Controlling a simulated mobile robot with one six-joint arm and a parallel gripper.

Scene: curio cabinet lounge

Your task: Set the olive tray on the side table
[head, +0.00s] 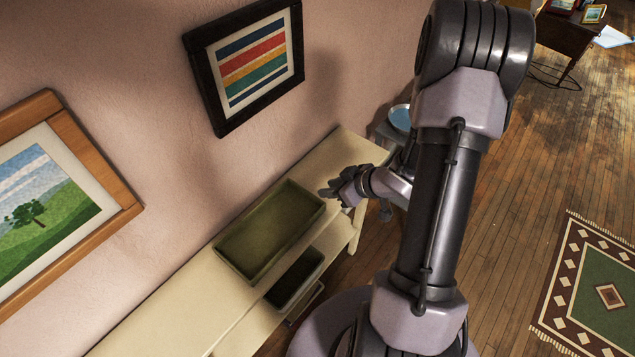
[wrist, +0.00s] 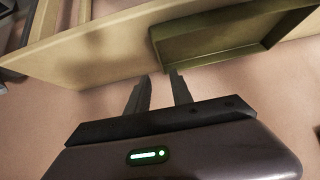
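The olive tray (head: 233,243) is a shallow rectangular tray lying flat on the top of a long cream table (head: 190,300) against the wall. In the wrist view the olive tray (wrist: 230,42) shows at the top right. My gripper (head: 334,191) is beside the tray's right end in the head view. In the wrist view my gripper (wrist: 159,76) has its two fingers apart with nothing between them. The right fingertip overlaps the tray's corner in the picture; I cannot tell whether it touches. I cannot tell which piece of furniture is the side table.
A darker green bin (head: 292,280) sits on the cream table's lower shelf. A light blue round dish (head: 400,118) rests on a grey stand (head: 388,133), partly hidden by my arm. A wooden desk (head: 567,32) stands far right. A patterned rug (head: 590,285) lies on open floor.

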